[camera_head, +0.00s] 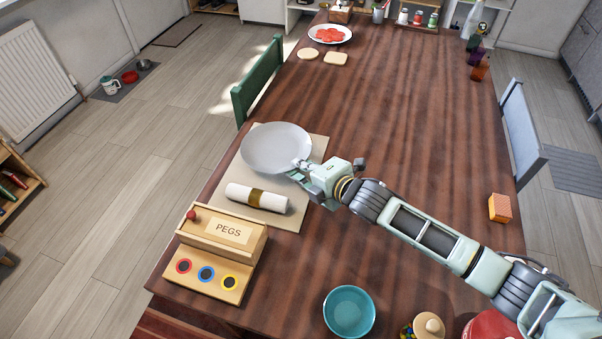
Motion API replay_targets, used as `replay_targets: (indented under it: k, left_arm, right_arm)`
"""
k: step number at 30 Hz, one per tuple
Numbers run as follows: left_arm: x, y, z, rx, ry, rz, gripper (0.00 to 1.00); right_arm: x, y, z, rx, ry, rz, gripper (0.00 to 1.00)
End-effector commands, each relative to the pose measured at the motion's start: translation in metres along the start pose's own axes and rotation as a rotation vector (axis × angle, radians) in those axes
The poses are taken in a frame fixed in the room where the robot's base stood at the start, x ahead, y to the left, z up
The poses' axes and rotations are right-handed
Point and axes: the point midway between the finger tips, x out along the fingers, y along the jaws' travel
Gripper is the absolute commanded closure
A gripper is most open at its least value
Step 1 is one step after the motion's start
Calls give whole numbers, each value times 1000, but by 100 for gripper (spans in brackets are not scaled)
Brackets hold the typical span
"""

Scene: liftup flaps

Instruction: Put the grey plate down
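The grey plate (272,146) is over the upper part of a beige placemat (308,201), near the left edge of the wooden table. Its left rim shows beyond the mat's left edge. The plate looks about level; I cannot tell whether it touches the mat or is held a little above it. My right gripper (302,168) comes in from the right and is shut on the plate's near right rim. The fingertips are small and partly hidden. My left gripper is not in view.
A rolled napkin (257,197) lies on the mat just below the plate. A wooden PEGS box (221,243) stands in front of it. A teal bowl (349,311) and an orange block (500,208) are near my arm. A green chair (259,80) stands at the left edge. The table's middle is clear.

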Motion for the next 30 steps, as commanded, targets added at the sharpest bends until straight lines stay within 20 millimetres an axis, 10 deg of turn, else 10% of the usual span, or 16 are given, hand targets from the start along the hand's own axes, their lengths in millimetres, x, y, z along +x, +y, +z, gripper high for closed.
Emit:
replay_targets:
  k: [30]
  left_arm:
    - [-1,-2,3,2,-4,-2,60]
  right_arm:
    - [-4,-30,0,2,-1,-6,88]
